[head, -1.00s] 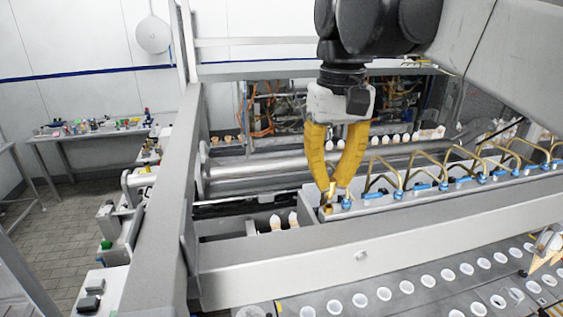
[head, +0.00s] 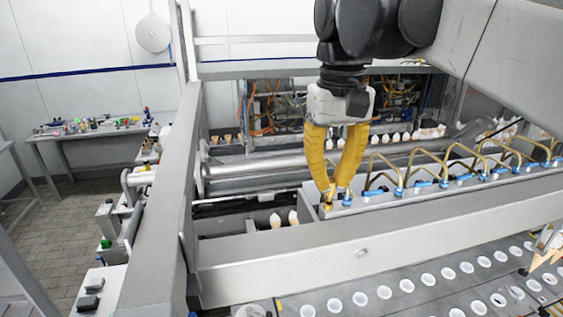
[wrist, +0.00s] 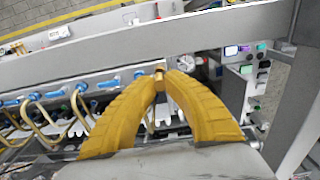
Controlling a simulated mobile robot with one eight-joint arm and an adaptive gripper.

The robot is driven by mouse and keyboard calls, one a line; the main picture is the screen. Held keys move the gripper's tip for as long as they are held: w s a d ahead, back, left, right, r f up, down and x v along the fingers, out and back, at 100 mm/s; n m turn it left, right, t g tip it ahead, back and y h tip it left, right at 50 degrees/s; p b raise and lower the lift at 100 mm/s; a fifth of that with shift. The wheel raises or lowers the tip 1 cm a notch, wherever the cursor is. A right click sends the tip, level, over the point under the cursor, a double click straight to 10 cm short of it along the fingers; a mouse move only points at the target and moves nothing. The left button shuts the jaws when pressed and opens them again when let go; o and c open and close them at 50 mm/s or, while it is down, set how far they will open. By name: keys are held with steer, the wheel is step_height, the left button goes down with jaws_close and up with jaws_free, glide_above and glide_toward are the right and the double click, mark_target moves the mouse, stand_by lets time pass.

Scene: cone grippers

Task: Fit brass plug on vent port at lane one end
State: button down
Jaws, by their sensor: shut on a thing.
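My gripper (head: 333,196) has two yellow ribbed fingers pointing down at the left end of a grey manifold bar (head: 392,203). It is shut on a small brass plug (head: 329,205), which shows just below the fingertips. In the wrist view the plug (wrist: 160,72) sits between the tips of the curved fingers. The plug is at the top of the bar's end, beside the first blue fitting (head: 347,201). The vent port is hidden by the plug and fingertips, so I cannot tell whether the plug is seated.
Bent brass tubes (head: 385,163) and blue fittings run along the bar to the right, close to the fingers. A thick frame beam (head: 290,262) crosses in front. Cones (head: 275,221) stand left of the bar end.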

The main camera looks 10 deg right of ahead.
steer(key=shift+f+b, duration=0.45)
steer(key=shift+f, duration=0.4)
stand_by(0.6)
steer(key=c, duration=1.4)
jaws_free()
steer(key=shift+c, duration=0.2)
steer(key=shift+a, duration=0.2)
steer(key=shift+d, duration=0.15)
steer(key=shift+o, duration=1)
steer(key=shift+r, duration=0.1)
